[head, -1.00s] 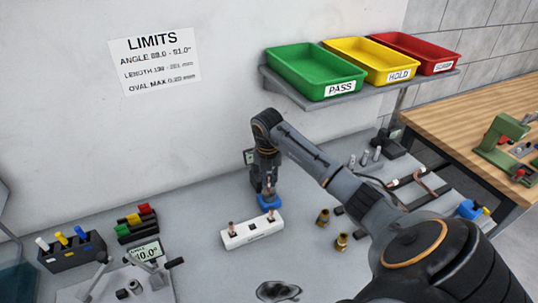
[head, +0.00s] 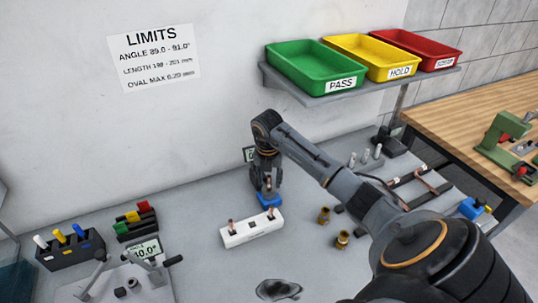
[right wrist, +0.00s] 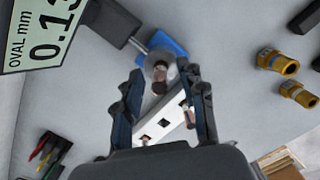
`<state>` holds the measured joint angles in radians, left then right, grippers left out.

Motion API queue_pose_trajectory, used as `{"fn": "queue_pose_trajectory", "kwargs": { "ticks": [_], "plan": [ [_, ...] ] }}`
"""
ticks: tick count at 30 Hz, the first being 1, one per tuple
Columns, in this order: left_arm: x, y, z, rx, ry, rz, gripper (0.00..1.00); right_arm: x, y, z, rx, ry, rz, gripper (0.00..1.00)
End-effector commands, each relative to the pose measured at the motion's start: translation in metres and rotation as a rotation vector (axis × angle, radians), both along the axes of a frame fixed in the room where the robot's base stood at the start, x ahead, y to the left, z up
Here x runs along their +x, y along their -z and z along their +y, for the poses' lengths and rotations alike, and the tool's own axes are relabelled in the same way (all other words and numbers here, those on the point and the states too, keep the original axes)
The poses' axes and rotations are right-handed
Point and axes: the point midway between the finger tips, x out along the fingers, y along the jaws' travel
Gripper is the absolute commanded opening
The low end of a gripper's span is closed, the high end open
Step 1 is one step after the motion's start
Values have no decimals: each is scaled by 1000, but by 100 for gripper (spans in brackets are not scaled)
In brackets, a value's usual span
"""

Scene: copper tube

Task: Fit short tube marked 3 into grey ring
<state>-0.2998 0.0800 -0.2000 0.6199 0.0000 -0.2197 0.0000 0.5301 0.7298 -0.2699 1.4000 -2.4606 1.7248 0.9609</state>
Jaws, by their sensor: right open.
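My right gripper (head: 266,184) points down over a small blue base (head: 270,200) behind the white block. In the right wrist view the gripper (right wrist: 166,88) is open, one finger on each side of a short copper tube (right wrist: 159,82). The tube's end is over or in a grey ring (right wrist: 158,66) at the blue base; I cannot tell how deep it sits. No number on it is readable. The white block (head: 252,234) holds two other short copper tubes (head: 232,224) upright, one near each end. My left gripper is out of view.
Two brass fittings (head: 342,239) stand right of the white block. Green, yellow and red trays sit on a shelf (head: 345,100) behind. Grey bench in front is mostly clear.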

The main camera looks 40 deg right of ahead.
Motion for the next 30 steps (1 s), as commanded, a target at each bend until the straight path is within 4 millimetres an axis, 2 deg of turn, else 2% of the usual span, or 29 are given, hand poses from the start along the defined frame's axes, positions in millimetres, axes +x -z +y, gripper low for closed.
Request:
{"fn": "queue_pose_trajectory", "kwargs": {
  "ticks": [5, 15, 19, 24, 30],
  "plan": [
    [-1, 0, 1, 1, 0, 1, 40, 0, -11, 0, -1, 0, -2, 40],
    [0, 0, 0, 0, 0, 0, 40, -5, -80, 7, -2, 0, -5, 40],
    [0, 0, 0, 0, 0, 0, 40, -7, -101, 9, -2, -1, -3, 40],
    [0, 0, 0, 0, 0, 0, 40, -8, -117, 11, -1, 1, -1, 40],
    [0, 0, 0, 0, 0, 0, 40, -9, -119, 11, 0, 0, 0, 40]
  ]
}}
